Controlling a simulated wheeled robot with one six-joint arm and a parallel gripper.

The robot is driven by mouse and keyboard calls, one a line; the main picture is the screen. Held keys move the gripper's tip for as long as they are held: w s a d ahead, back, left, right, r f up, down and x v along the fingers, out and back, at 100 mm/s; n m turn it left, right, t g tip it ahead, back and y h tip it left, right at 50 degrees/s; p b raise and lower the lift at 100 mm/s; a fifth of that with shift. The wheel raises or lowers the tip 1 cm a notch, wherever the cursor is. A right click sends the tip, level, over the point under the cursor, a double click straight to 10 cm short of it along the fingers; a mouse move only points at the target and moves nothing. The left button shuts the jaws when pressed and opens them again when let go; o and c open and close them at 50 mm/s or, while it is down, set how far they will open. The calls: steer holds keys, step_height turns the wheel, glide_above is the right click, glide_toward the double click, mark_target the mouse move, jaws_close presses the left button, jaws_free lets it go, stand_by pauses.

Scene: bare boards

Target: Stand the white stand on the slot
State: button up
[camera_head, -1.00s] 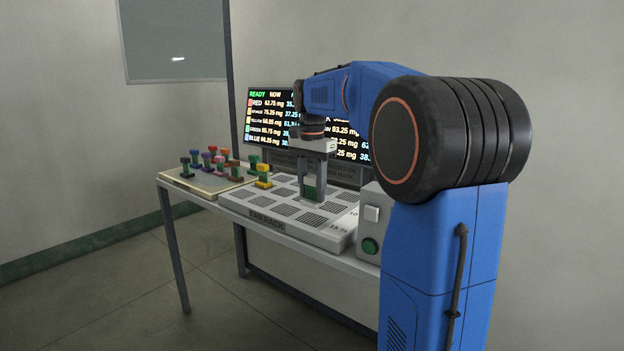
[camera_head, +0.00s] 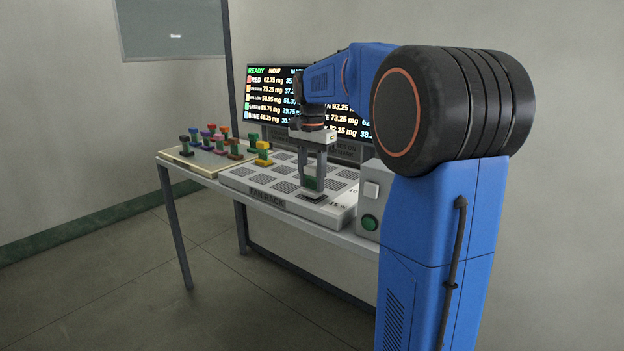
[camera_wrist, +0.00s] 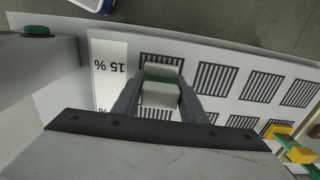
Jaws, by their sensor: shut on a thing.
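My gripper (camera_head: 312,188) is shut on the white stand (camera_wrist: 160,96), a small piece with white ends and a green middle. In the head view its green part (camera_head: 311,183) shows between the fingers; the fingers cover much of the rest. It is held over the front right of the fan rack (camera_head: 266,199), a pale board with dark grille slots. In the wrist view a grille slot (camera_wrist: 161,60) beside the "15 %" label shows just past the stand, partly covered by it. I cannot tell whether the stand touches the rack.
A tray (camera_head: 196,162) with several coloured stands is left of the rack. A yellow and green stand (camera_head: 263,153) is on the rack's left side. A grey box with a green button (camera_head: 369,222) is close on the right. A screen (camera_head: 262,95) stands behind.

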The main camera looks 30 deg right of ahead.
steer(key=shift+f, duration=0.3)
steer(key=o, duration=1.2)
steer(key=shift+r, duration=4.95)
